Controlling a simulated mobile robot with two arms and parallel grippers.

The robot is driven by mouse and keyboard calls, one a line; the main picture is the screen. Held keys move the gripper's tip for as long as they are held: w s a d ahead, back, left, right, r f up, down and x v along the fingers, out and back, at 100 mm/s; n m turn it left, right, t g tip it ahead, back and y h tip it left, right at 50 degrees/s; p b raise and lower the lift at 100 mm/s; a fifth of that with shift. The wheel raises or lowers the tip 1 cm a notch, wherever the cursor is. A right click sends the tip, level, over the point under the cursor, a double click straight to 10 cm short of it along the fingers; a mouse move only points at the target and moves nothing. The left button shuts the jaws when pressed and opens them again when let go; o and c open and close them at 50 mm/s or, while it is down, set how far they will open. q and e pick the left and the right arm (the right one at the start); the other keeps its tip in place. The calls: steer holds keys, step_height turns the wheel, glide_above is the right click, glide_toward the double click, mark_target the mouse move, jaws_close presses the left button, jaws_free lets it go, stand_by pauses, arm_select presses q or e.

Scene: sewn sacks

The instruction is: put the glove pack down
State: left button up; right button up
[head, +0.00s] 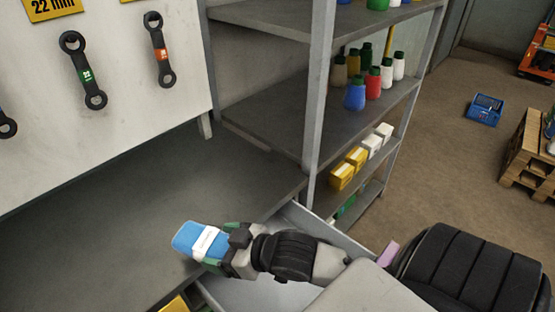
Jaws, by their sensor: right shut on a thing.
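The glove pack (187,236) is a light blue bundle with a white band around it. My right gripper (217,246) is shut on it, with its green-edged fingers at the band. The pack shows over the right part of the grey workbench (130,215), close to an open drawer (330,233). I cannot tell whether the pack touches the bench top. My left gripper is not in view.
A board with hanging wrenches (84,70) stands behind the bench. A metal shelf (270,105) to the right holds several bottles (355,94) and small boxes (342,175). A blue crate (484,109) and a wooden pallet (530,150) are on the floor. The bench's left part is clear.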

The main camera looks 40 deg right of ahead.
steer(key=s+d+f+n+g+y+p, duration=0.1)
steer(key=s+f+n+g+y+p, duration=0.2)
steer(key=s, duration=0.5)
step_height(320, 180, down, 6)
steer(key=s+n+y+b, duration=0.1)
steer(key=s+n+b, duration=0.1)
steer(key=b, duration=0.5)
steer(key=shift+w+d+f+b, duration=0.6)
steer(key=shift+w+d+f, duration=0.6)
steer(key=shift+w+d, duration=0.5)
steer(key=shift+w+d+f+b, duration=0.65)
steer(key=shift+w+d+f, duration=0.6)
steer(key=shift+w+d, duration=0.4)
steer(key=shift+w+d+f+b, duration=0.6)
steer(key=shift+w+d+f, duration=0.6)
steer(key=shift+w+d, duration=0.5)
steer(key=shift+s+d+g, duration=0.1)
steer(key=shift+g, duration=0.2)
steer(key=shift+f, duration=0.1)
steer(key=shift+f, duration=0.55)
steer(key=o, duration=0.8)
steer(key=shift+o, duration=0.2)
